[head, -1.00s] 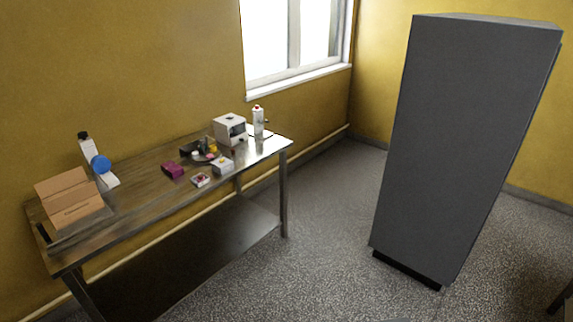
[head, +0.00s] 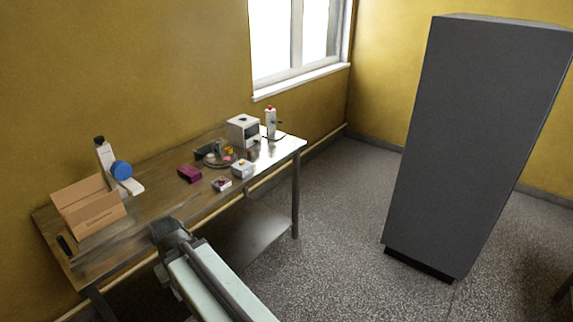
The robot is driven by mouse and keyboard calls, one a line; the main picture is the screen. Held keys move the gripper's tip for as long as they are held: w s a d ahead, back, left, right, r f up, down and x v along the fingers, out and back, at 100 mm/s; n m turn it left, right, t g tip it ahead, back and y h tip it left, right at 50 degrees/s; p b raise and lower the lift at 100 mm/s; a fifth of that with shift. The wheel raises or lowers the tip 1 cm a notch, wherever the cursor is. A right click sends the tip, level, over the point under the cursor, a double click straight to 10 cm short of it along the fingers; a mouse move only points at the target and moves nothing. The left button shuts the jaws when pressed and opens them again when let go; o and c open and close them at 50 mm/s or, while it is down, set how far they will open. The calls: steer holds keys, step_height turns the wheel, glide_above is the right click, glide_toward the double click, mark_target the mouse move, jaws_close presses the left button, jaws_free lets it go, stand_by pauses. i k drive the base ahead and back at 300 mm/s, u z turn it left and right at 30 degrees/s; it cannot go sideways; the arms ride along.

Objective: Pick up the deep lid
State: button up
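I cannot tell for sure which thing is the deep lid; the things on the table (head: 150,210) are small in this view. A magenta box-like thing (head: 190,173) lies near the table's middle. Right of it are a small white box with red on top (head: 222,184) and a white box-like thing (head: 243,168). A round dark tray (head: 215,163) behind them bears several small items. My gripper (head: 168,232) is at the table's front edge, left of and nearer than these things. It is apart from them, and its fingers are too small and dark to read.
An open cardboard box (head: 92,205) stands at the table's left end, with a white device with a blue disc (head: 121,171) behind it. A white machine (head: 242,131) and a white bottle with a red top (head: 270,122) stand at the right end. A tall grey cabinet (head: 475,140) stands right; floor between is clear.

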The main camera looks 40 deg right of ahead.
mark_target(242, 168)
steer(key=z, duration=0.25)
steer(key=i, duration=1)
steer(key=u, duration=0.1)
